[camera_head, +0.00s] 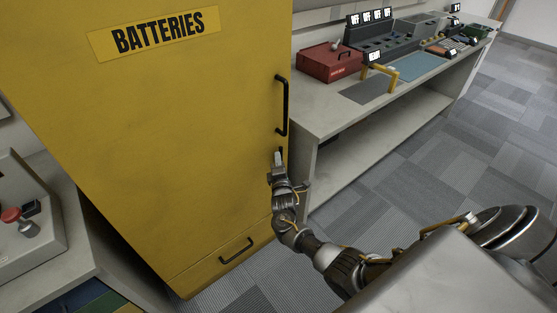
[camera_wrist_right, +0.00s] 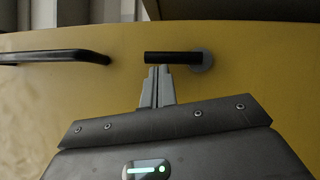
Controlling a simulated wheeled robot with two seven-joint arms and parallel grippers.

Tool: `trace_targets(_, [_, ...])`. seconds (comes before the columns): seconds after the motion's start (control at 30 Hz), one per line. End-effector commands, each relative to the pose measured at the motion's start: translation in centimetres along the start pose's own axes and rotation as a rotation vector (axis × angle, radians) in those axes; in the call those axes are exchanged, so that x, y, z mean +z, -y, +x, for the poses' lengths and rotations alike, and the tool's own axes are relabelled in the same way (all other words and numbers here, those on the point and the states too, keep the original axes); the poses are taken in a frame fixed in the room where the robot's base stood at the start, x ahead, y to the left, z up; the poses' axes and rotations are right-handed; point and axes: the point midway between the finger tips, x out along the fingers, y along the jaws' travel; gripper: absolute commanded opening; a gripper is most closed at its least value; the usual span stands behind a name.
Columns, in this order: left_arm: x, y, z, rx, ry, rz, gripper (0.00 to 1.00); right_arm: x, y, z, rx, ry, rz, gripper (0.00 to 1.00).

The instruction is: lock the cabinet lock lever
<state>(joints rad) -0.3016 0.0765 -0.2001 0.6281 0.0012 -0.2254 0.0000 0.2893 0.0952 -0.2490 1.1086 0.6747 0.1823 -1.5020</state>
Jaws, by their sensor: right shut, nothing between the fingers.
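The yellow cabinet (camera_head: 190,130) is marked BATTERIES, and its door looks shut. In the right wrist view the lock lever (camera_wrist_right: 170,58) is a short black bar on a round grey base (camera_wrist_right: 204,60). The bar points from the base towards the door handle (camera_wrist_right: 50,57), along the door edge. In the head view only a small dark part of the lever shows behind the fingertips. My right gripper (camera_head: 278,156) is shut and empty. Its fingertips (camera_wrist_right: 158,70) are right beside the lever's side; I cannot tell whether they touch. My left gripper is not in view.
The black door handle (camera_head: 283,106) is above my right gripper, and a lower drawer handle (camera_head: 236,250) is near the floor. A grey bench (camera_head: 320,115) with a red box (camera_head: 330,62) and consoles stands to the right. Another bench (camera_head: 60,215) is at the left.

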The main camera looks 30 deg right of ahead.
Motion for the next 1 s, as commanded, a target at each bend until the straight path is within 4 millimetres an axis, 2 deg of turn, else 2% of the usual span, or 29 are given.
trace_targets(0.37, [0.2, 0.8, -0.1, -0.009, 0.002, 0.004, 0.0, 0.0, -0.1, -0.1, 0.0, 0.003, -0.001, 0.0])
trace_targets(0.57, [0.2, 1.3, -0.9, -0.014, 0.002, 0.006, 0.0, -1.5, -0.7, -1.5, -0.002, 0.002, 0.0, 0.0])
trace_targets(0.67, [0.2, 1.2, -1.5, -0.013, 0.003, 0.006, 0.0, -2.8, -1.1, -2.8, -0.004, 0.004, 0.0, 0.0])
trace_targets(0.8, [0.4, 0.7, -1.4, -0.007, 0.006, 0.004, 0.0, -2.5, -1.2, -6.2, -0.002, 0.004, -0.001, 0.0])
trace_targets(1.0, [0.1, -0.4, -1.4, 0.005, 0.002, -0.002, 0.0, -2.5, -1.7, -9.9, -0.002, 0.005, 0.001, 0.0])
